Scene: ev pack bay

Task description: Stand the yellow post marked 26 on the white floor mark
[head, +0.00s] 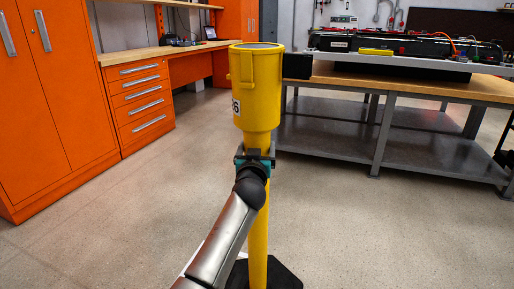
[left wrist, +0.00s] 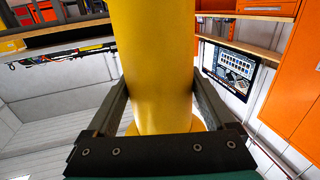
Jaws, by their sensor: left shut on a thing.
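The yellow post (head: 258,92) stands upright in front of me in the head view, with a wide head, a thin pole and a black base (head: 283,277) at the bottom edge. A white label on its left side shows part of a number ending in 6. My left gripper (head: 255,158) is shut on the pole just below the head. In the left wrist view the post (left wrist: 155,65) rises between the two fingers (left wrist: 158,110). Whether the base touches the floor cannot be told. A pale strip shows beside my forearm, but I cannot tell if it is the white floor mark. My right gripper is not in view.
Orange cabinets (head: 55,100) and a drawer unit (head: 140,95) line the left. A workbench with grey shelves (head: 330,135) stands behind at right, carrying a battery pack (head: 400,45). The grey floor around the post is clear. A monitor (left wrist: 230,68) shows in the left wrist view.

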